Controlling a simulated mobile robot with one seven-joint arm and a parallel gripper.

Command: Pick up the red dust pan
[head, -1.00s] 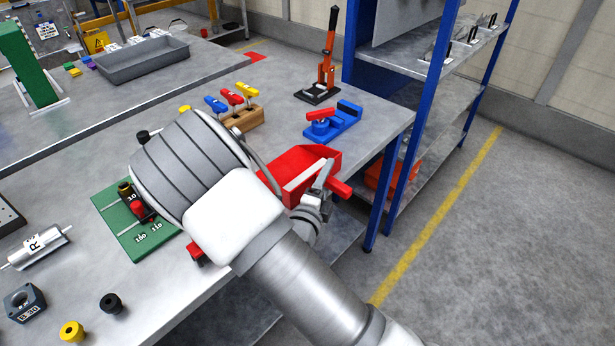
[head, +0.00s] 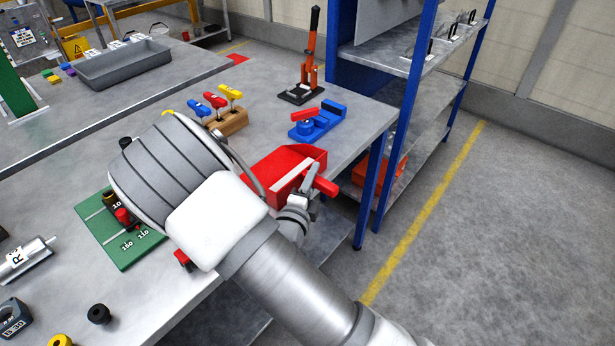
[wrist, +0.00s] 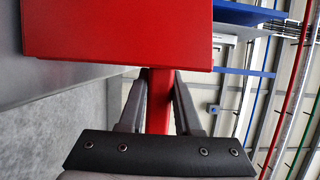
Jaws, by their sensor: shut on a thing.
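The red dust pan (head: 288,163) is at the right front edge of the workbench in the head view, its handle (head: 326,186) pointing out past the edge. My gripper (head: 311,184) is shut on this handle. In the wrist view the handle (wrist: 159,100) runs between the two fingers of my gripper (wrist: 160,85), and the red pan body (wrist: 120,35) fills the upper left. My arm hides part of the pan's left side in the head view. I cannot tell whether the pan touches the bench top.
A blue clamp-like fixture (head: 318,122) with a red part stands behind the pan. A wooden block with coloured handles (head: 226,121) and an orange-black press (head: 303,80) are farther back. A blue-framed shelf (head: 408,100) stands close on the right. Open floor (head: 490,240) lies at right.

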